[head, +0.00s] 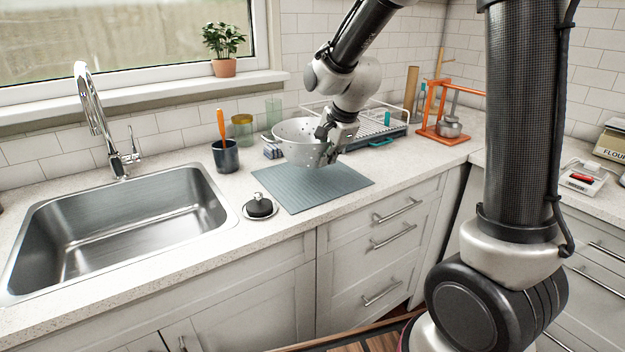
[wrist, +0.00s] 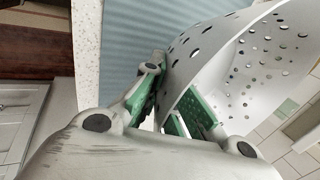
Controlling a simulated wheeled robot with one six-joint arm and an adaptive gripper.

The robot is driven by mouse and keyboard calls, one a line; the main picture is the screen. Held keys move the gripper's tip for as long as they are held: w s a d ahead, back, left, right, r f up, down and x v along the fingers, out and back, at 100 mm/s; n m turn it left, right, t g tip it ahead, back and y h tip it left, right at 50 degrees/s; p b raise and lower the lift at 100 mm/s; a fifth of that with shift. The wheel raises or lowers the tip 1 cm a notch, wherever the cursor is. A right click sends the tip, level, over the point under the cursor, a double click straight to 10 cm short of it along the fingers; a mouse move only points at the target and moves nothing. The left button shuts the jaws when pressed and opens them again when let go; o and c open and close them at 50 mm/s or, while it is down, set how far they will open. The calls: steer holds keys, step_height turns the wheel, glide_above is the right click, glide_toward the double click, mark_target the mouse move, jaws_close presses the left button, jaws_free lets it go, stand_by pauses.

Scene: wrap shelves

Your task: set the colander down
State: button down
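The colander (head: 297,146) is a pale grey bowl with holes and a side handle, held over the blue-grey ribbed mat (head: 312,190) on the counter. My gripper (head: 328,138) is at the colander's right side. In the wrist view my gripper's green-padded fingers (wrist: 172,108) are on either side of the colander's wall (wrist: 210,60), near its rim. The colander's underside looks a little above the mat, though the exact gap is hard to tell. The mat also shows in the wrist view (wrist: 125,45).
A sink (head: 130,225) is to the left. A black scrubber on a white dish (head: 260,207) lies left of the mat. A dark cup (head: 226,156), jars (head: 242,130) and a dish rack (head: 375,125) stand behind. The mat's front part is clear.

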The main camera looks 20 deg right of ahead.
steer(key=shift+f, duration=2.95)
steer(key=c, duration=2.2)
jaws_free()
steer(key=shift+f, duration=0.15)
steer(key=o, duration=0.6)
steer(key=shift+c, duration=0.2)
steer(key=v, duration=1.1)
steer(key=s+d+r+n, duration=0.2)
steer(key=s+d+n, duration=0.1)
steer(key=s, duration=0.5)
steer(key=s+d+r+n+h, duration=0.1)
steer(key=s+d+r+n, duration=0.1)
steer(key=s+d+n, duration=0.2)
steer(key=s+d+r+n, duration=0.2)
steer(key=s+d+n, duration=0.2)
steer(key=s, duration=0.9)
steer(key=n, duration=0.3)
steer(key=shift+d+r, duration=0.2)
steer(key=shift+r, duration=0.15)
